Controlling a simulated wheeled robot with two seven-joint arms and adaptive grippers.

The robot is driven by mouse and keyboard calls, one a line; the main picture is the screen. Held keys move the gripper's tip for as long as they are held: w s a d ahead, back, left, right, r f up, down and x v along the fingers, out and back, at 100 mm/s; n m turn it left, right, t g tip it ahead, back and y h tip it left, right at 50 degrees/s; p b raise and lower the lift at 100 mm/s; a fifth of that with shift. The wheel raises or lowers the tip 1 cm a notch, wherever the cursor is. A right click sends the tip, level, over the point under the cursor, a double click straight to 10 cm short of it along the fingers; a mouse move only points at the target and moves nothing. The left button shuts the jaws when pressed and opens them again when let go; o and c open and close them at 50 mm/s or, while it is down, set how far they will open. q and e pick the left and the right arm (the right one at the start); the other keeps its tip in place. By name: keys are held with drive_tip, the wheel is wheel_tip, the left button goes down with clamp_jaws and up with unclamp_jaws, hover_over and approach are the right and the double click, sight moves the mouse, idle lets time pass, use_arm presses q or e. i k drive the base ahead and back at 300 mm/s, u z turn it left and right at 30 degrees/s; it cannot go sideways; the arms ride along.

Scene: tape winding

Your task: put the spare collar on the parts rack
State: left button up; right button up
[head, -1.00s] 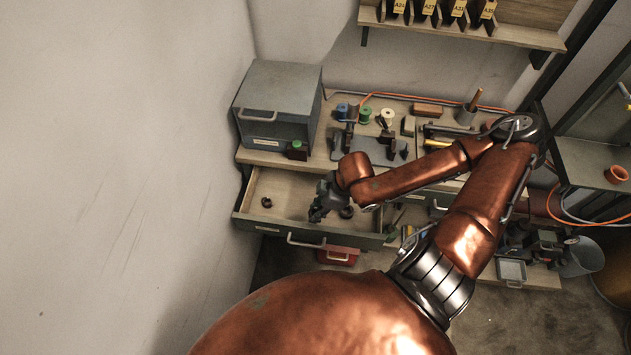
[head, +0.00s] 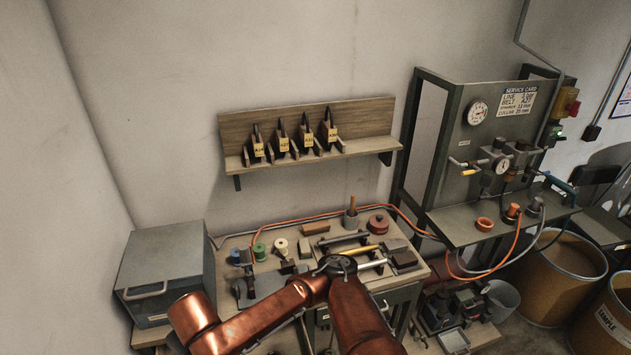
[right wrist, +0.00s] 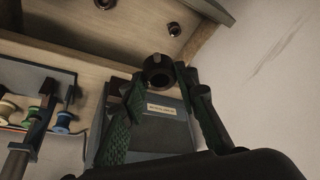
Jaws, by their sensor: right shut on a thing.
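In the right wrist view my right gripper (right wrist: 159,78) is shut on a dark ring-shaped collar (right wrist: 156,62), gripped at its fingertips with the bore facing the camera. Two more dark rings, one small (right wrist: 174,29) and one partly cut off (right wrist: 104,3), lie in the open wooden drawer beyond. In the head view the gripper is below the frame and only my copper arm shows. A wooden wall rack (head: 310,112) stands above the bench, with several dark holders bearing yellow labels. My left gripper is in neither view.
A grey metal cabinet (head: 165,262) stands at the bench's left end. Spools, blocks and a red tape roll (head: 378,223) crowd the bench. A gauge panel (head: 490,140) with a shelf holding an orange ring (head: 485,224) is at right. The wall below the rack is clear.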

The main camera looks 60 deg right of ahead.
sight(369, 143)
drive_tip(key=z, duration=2.9)
drive_tip(key=i, duration=1.1)
drive_tip(key=u, duration=1.95)
